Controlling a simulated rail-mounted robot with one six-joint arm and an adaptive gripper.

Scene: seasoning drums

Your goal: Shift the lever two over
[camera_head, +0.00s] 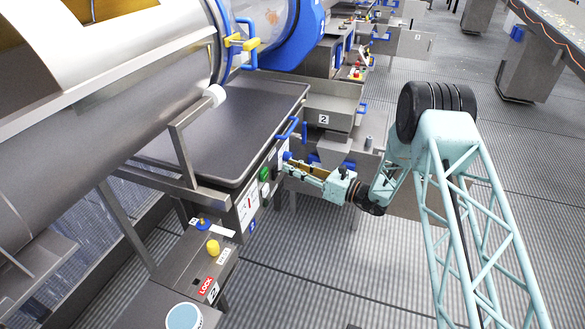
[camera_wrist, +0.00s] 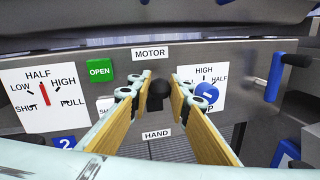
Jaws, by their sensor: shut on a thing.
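In the wrist view a black knob-ended lever (camera_wrist: 158,89) stands out from the grey control panel (camera_wrist: 240,60), between a MOTOR label (camera_wrist: 151,52) above and a HAND label (camera_wrist: 156,133) below. The two yellow-padded fingers of my gripper (camera_wrist: 154,93) lie on either side of the knob, shut on it. The lever's base behind the knob is hidden. In the head view my gripper (camera_head: 290,164) reaches the front panel below the large tray from the right, and the lever cannot be made out there.
Left of the lever are a dial (camera_wrist: 44,96) with a red pointer and a green OPEN button (camera_wrist: 99,71). On the right are a blue knob (camera_wrist: 207,92) and a blue handle (camera_wrist: 275,76). A grey tray (camera_head: 225,125) sits above the panel. Open floor (camera_head: 390,265) lies below my arm.

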